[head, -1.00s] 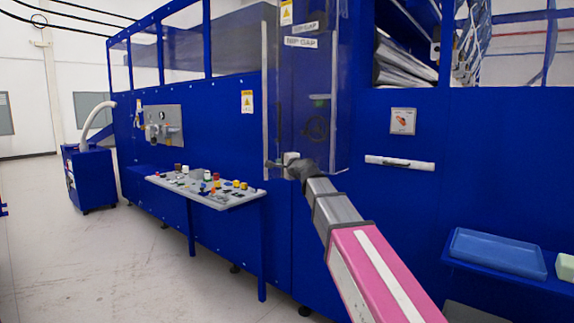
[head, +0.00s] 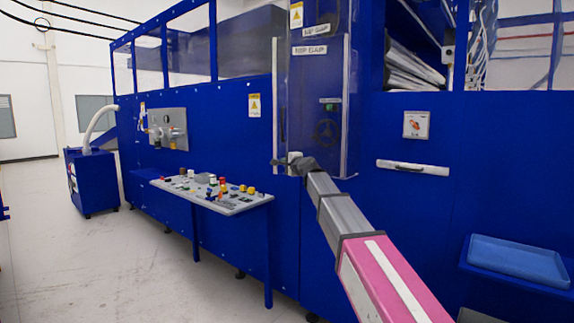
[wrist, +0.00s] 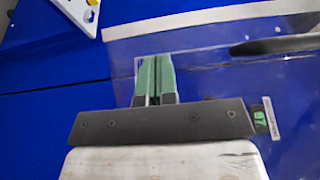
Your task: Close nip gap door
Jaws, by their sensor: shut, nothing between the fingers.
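The nip gap door (head: 303,115) is a clear bluish panel with pale edges, upright on the blue machine below the nip gap label (head: 310,50). A dark handwheel (head: 326,132) and a small green part show through it. I cannot tell whether the door lies flush. My gripper (head: 280,162) is at the door's lower left corner in the head view. In the wrist view, my gripper's green fingers (wrist: 153,75) are together and empty, over a clear panel with a pale strip (wrist: 215,17) along its edge. Whether the fingertips touch the panel is unclear.
A control panel (head: 212,193) with coloured buttons juts out left of my arm. A white bar handle (head: 412,167) and a small switch plate (head: 416,125) are on the right. A blue tray (head: 517,258) sits low at the right.

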